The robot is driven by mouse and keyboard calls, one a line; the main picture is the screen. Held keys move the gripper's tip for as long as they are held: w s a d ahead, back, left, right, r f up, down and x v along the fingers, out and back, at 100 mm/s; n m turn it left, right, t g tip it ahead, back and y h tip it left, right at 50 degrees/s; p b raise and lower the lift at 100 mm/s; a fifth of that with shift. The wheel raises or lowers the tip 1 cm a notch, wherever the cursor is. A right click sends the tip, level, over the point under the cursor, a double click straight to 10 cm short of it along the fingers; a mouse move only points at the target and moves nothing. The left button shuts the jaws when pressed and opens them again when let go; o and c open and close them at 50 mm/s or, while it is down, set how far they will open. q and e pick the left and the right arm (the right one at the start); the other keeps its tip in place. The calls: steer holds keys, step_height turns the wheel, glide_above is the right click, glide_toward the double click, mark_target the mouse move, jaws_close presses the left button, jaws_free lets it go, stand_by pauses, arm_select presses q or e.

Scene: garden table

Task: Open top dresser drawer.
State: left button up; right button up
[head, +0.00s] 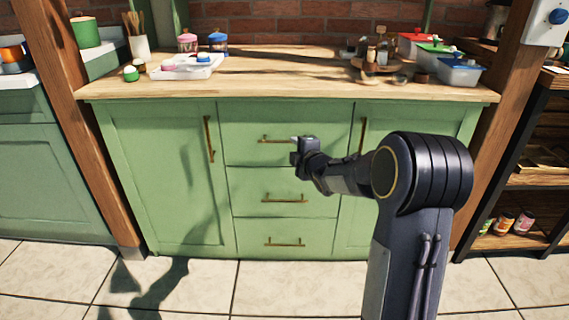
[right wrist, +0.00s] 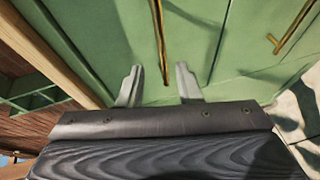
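The green dresser (head: 165,165) stands ahead with a middle column of three drawers, all looking closed. The top drawer (head: 245,125) has a horizontal brass handle (head: 272,141). My right gripper (head: 297,151) is at the right end of this handle, in front of the drawer. In the right wrist view, its two fingers (right wrist: 159,82) are apart, with the brass handle (right wrist: 159,40) lined up between them. The fingers do not visibly press on it. Whether the handle's end is fully between the fingertips is hard to tell. My left gripper is out of view.
The wooden countertop (head: 285,75) overhangs the drawers and holds a white tray (head: 187,69) and several containers (head: 460,72). The second drawer's handle (head: 285,200) is just below. Wooden posts flank the dresser; the tiled floor (head: 275,285) in front is clear.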

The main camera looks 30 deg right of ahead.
mark_target(285, 142)
steer(key=shift+n, duration=0.3)
steer(key=b+x, duration=0.1)
steer(key=x, duration=0.7)
steer(key=shift+w+a+f, duration=0.1)
steer(key=shift+f, duration=0.15)
jaws_close()
